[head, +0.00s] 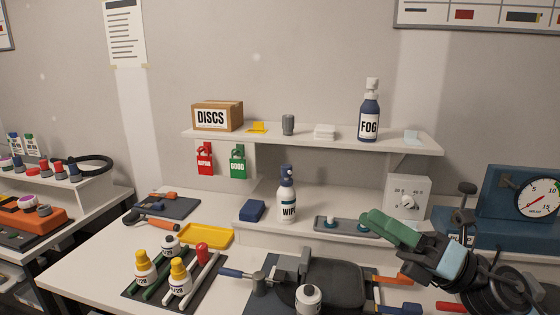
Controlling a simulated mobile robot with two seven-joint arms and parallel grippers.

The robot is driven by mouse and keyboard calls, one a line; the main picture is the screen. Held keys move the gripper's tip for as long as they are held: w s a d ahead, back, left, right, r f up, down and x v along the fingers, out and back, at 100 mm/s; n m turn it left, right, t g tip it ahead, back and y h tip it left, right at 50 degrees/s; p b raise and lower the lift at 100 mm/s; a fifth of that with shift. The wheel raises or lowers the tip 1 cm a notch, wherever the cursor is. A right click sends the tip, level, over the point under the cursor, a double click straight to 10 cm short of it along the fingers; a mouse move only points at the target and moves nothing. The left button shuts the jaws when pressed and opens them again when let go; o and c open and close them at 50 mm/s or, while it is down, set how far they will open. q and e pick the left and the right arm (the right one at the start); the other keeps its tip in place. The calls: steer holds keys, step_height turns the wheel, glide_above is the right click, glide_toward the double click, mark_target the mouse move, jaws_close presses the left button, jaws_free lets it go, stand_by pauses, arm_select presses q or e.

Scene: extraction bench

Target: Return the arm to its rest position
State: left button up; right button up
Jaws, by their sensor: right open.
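My right gripper (384,226) is at the lower right, in front of the small white dial box. Its green finger parts point up and left, and its dark body and arm run down to the lower right corner. It is open, and I see nothing held in it. It hangs over the right part of the bench (85,270), near the grey tray (345,226); whether it touches anything is unclear. My left gripper is not in view.
A dark tool with a blue handle (245,276) lies below and left of the gripper. A blue gauge box (498,205) stands close on the right. The shelf (300,141) holds the FOG bottle (369,118). The WIPE bottle (287,197) stands below.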

steer(key=s+d+f+m+t+h, duration=0.1)
steer(key=d+f+m+t+h, duration=0.35)
steer(key=f+m+h, duration=0.9)
steer(key=s+d+f+m+t+h, duration=0.1)
steer(key=d+f+m+t+h, duration=0.2)
steer(key=d+f+m+h, duration=1)
steer(key=s+a+f+m+g+y, duration=0.5)
steer(key=s+a+f+m+g, duration=0.25)
steer(key=s+m, duration=0.2)
steer(key=s+a+f+m+g+y, duration=0.15)
steer(key=s+f+g, duration=0.25)
steer(key=s, duration=0.5)
steer(key=s+a+f+m+g, duration=0.15)
steer(key=s+f+g, duration=0.3)
steer(key=s, duration=0.45)
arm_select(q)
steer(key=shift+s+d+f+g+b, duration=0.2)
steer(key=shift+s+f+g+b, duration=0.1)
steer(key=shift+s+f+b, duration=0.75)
arm_select(e)
steer(key=w+a+f+t+y, duration=0.1)
steer(key=w+a+f+t, duration=0.1)
steer(key=w+f+t, duration=0.2)
step_height(320, 180, down, 8)
steer(key=t, duration=0.3)
steer(key=shift+f+t+y, duration=0.15)
steer(key=shift+t+y, duration=0.15)
steer(key=shift+t, duration=0.05)
